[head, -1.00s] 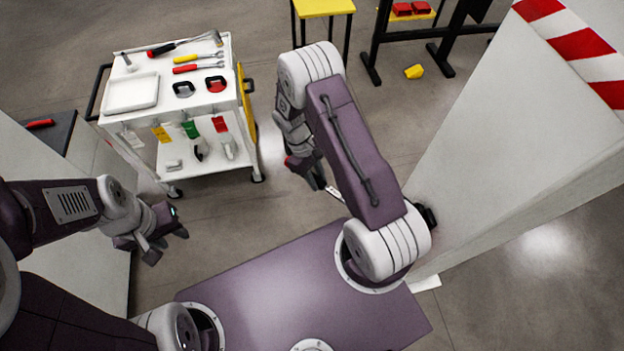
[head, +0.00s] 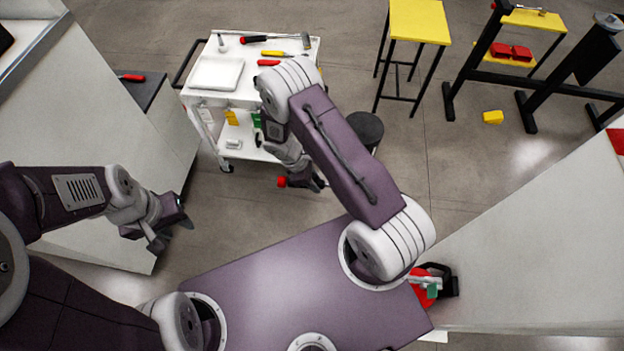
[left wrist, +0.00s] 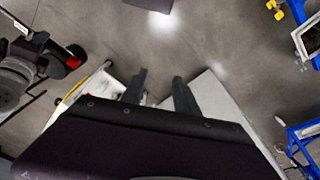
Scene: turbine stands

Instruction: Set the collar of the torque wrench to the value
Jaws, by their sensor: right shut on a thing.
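My right gripper (head: 308,183) is beyond the front edge of my purple base and is shut on a tool with a red end (head: 282,181). Most of this tool is hidden by the gripper and arm, so I cannot make out its collar or any value. The red end also shows at the left of the left wrist view (left wrist: 73,62). My left gripper (head: 172,234) is at the left in the head view, away from the tool. Its two fingers stand apart and empty in the left wrist view (left wrist: 160,90).
A white cart (head: 212,99) with a tray (head: 216,73) and hand tools stands ahead, partly behind my right arm. A yellow-topped stool (head: 418,20) and a dark round stool (head: 364,130) stand beyond. White blocks flank me left (head: 130,200) and right (head: 530,260). A yellow block (head: 493,117) lies on open floor.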

